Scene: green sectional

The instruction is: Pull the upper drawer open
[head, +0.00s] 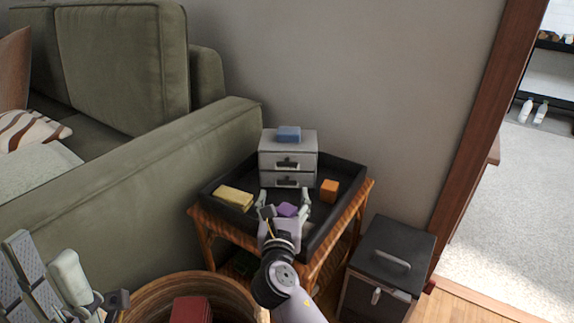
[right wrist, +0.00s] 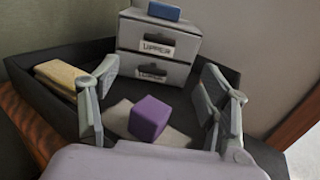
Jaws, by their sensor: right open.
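A small grey two-drawer unit (head: 288,142) stands at the back of a black tray on a side table. Its upper drawer (head: 286,161) looks shut, and the right wrist view shows its label "UPPER" (right wrist: 156,46). The lower drawer (head: 287,179) also looks shut. My right gripper (head: 284,202) is open in front of the unit, apart from the drawers, with its fingers spread to either side. A purple block (right wrist: 149,118) lies between and beyond the fingers. My left gripper (head: 48,275) shows at the lower left, far from the unit, its fingers apart.
A blue block (head: 289,134) sits on top of the unit. A yellow block (head: 234,197) and an orange block (head: 329,189) lie in the black tray (head: 352,176). A green sofa (head: 130,165) borders the left; a black bin (head: 393,250) stands at right.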

